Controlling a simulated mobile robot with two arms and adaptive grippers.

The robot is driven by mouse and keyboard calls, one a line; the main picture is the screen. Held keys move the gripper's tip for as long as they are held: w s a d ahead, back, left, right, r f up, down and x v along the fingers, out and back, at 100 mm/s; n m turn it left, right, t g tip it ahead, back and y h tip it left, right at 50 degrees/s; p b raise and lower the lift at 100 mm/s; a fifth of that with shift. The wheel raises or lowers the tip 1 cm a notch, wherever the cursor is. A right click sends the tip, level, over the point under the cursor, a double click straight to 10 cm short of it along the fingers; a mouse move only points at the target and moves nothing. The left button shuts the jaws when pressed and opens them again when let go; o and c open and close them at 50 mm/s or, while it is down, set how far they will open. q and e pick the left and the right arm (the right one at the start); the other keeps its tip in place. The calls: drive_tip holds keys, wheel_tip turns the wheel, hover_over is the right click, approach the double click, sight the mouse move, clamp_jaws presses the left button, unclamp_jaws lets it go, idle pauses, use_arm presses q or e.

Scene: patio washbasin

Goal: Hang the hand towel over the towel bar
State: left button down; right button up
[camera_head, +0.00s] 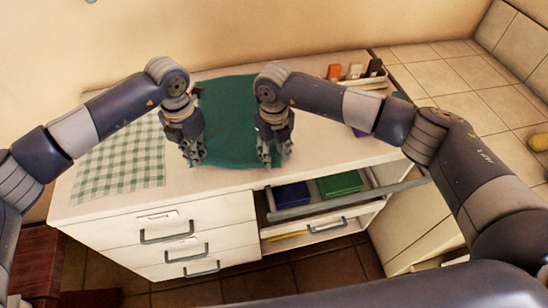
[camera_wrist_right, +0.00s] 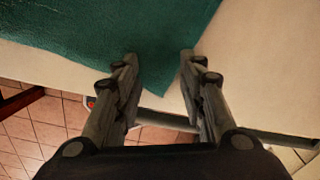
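The dark green hand towel (camera_head: 230,105) lies flat on the white counter, reaching toward its front edge. My left gripper (camera_head: 195,158) is over the towel's front left corner, its fingers looking apart. My right gripper (camera_head: 273,158) is at the front right corner. In the right wrist view its fingers (camera_wrist_right: 159,60) are apart, with the towel (camera_wrist_right: 110,35) edge and corner below and between them. A grey bar (camera_head: 345,196), which looks like the towel bar, runs along the cabinet front at right; part of it shows in the wrist view (camera_wrist_right: 275,137).
A green checked cloth (camera_head: 120,160) lies left on the counter. A tray with small bottles (camera_head: 355,75) stands at the back right. Behind the bar, an open shelf holds a blue item (camera_head: 290,194) and a green item (camera_head: 340,184). Drawers with handles (camera_head: 167,235) are at front left.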

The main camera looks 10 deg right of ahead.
drive_tip(key=shift+f, duration=0.15)
clamp_jaws()
drive_tip(key=shift+r, duration=2.6)
